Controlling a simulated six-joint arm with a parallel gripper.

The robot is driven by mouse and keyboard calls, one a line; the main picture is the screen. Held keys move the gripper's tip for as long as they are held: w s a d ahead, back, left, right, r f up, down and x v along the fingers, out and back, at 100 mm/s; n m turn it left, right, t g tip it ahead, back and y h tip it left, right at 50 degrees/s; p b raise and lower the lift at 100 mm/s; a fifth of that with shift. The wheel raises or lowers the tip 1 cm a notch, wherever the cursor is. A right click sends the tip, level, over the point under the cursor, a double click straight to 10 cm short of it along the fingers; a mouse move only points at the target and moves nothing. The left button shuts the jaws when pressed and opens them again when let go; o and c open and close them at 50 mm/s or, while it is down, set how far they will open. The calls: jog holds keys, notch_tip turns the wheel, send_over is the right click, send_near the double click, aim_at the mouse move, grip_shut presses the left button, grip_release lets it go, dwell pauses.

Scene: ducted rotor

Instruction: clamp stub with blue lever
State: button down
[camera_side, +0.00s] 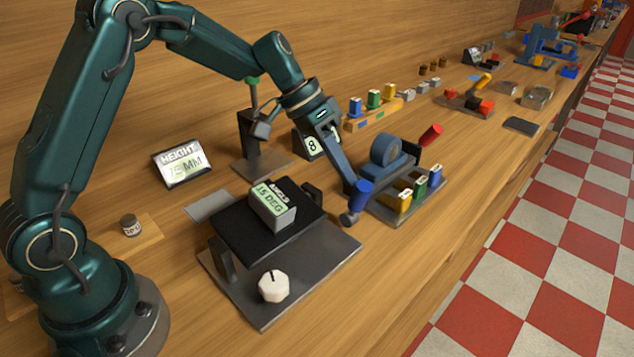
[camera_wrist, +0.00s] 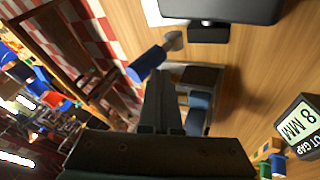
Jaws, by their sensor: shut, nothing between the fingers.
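The blue lever (camera_side: 361,193) has a blue cylindrical grip and a grey round end (camera_side: 348,217). It sits at the near left end of a grey fixture plate, beside a blue ring-shaped housing (camera_side: 386,150). My gripper (camera_side: 349,183) is shut and empty, its fingertips close beside the blue grip. In the wrist view the blue lever (camera_wrist: 147,64) lies just past my shut fingertips (camera_wrist: 160,78); I cannot tell whether they touch. The clamped stub cannot be made out; the housing and my fingers may hide it.
A red lever (camera_side: 431,134) stands tilted on the housing's far side. Yellow, blue and green blocks (camera_side: 404,200) stand along the front. A black tilting platform (camera_side: 240,230) carrying a "15 DEG" block (camera_side: 273,204) is close on the left. The table's front edge lies just right.

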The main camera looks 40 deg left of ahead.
jog(key=shift+d+r, duration=0.1)
jog(key=shift+d, duration=1.3)
jog(key=w+v, duration=0.1)
jog(key=v, duration=1.2)
jog(key=shift+w+r, duration=0.15)
jog(key=shift+w, duration=0.1)
jog(key=shift+a, duration=0.1)
